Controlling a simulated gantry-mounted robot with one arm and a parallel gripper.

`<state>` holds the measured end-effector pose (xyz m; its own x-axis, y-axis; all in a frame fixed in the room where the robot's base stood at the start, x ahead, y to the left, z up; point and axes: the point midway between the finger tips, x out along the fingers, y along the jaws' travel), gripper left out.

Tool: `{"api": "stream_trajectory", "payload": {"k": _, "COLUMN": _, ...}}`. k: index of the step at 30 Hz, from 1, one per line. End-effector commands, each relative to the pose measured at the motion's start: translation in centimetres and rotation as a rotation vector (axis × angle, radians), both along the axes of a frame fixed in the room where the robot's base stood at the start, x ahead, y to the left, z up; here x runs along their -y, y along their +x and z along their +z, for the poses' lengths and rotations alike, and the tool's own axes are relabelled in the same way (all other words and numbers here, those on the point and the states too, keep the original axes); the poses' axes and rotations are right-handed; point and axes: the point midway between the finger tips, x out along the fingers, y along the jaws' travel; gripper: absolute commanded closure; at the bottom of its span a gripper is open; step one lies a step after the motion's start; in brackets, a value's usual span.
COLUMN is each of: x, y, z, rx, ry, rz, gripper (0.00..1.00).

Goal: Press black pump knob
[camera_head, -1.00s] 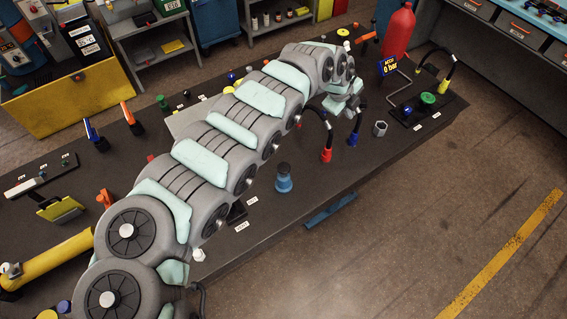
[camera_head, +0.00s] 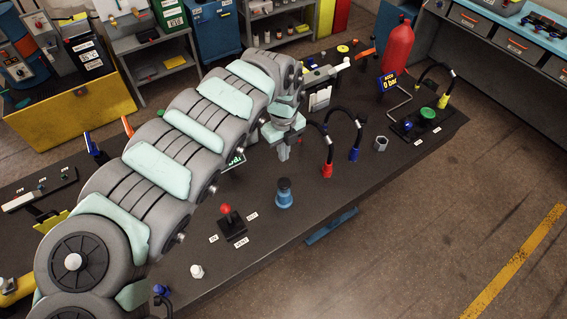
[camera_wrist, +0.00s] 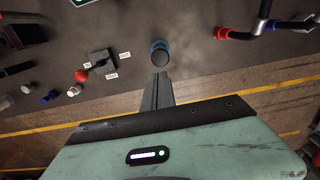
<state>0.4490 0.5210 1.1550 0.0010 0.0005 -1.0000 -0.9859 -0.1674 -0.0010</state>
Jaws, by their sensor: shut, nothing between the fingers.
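A short blue cylinder with a black top (camera_head: 284,193) stands upright near the front edge of the dark bench; the black top looks like the pump knob. It also shows in the wrist view (camera_wrist: 160,54), just beyond the fingertips. My gripper (camera_head: 283,156) is shut and empty, fingers pointing down, behind and above the black top in the head view. A visible gap separates the fingertips from the knob there. In the wrist view my gripper (camera_wrist: 161,76) lines up with the cylinder, just below it in the picture.
A red-knobbed lever (camera_head: 227,214) on a black base stands left of the cylinder, with a white knob (camera_head: 197,271) nearer the edge. To the right are hoses with red (camera_head: 327,170) and blue (camera_head: 354,154) ends and a grey hex piece (camera_head: 381,144).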

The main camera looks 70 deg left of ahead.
Motion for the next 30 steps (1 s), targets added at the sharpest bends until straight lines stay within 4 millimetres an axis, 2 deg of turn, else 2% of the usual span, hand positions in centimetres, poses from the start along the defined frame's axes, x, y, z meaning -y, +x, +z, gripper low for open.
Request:
{"api": "stream_trajectory", "payload": {"k": 9, "x": 0.4, "y": 0.1, "z": -6.5, "rx": 0.0, "ry": -0.007, "rz": -0.001, "gripper": 1.0}}
{"api": "stream_trajectory", "payload": {"k": 15, "x": 0.3, "y": 0.1, "z": -10.0, "rx": 0.0, "ry": -0.006, "rz": 0.0, "gripper": 1.0}}
{"api": "stream_trajectory", "payload": {"k": 21, "x": 0.2, "y": 0.0, "z": -12.2, "rx": 0.0, "ry": -0.005, "rz": 0.001, "gripper": 1.0}}
{"api": "stream_trajectory", "payload": {"k": 30, "x": 0.1, "y": 0.0, "z": -12.9, "rx": -0.001, "ry": 0.0, "rz": 0.0, "gripper": 1.0}}
